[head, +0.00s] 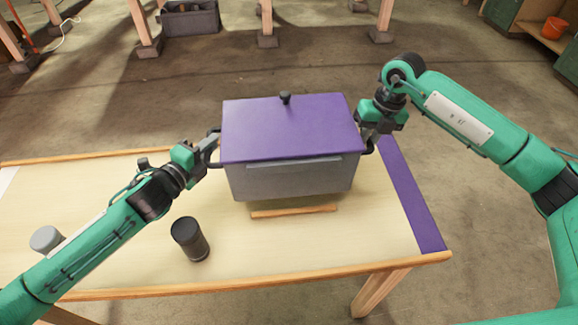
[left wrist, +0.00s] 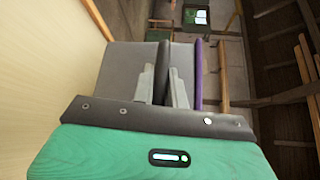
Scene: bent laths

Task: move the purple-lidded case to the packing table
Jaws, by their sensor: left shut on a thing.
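The purple-lidded case (head: 290,180) is a grey box with a flat purple lid (head: 285,128) and a black knob. It is over the right part of the pale table; I cannot tell whether its base touches the top. My left gripper (head: 213,145) is shut on the dark handle at its left side. In the left wrist view the fingers (left wrist: 163,88) close on the dark handle bar, beside the grey wall (left wrist: 120,70) and purple lid edge (left wrist: 198,75). My right gripper (head: 368,138) is at the right-side handle; its finger gap is hidden.
The pale table (head: 110,215) has a purple band (head: 412,195) along its right end. A wooden strip (head: 293,211) lies in front of the case. A dark cylinder (head: 190,240) and a grey round object (head: 46,239) stand further left. A grey bin (head: 190,20) is on the floor behind.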

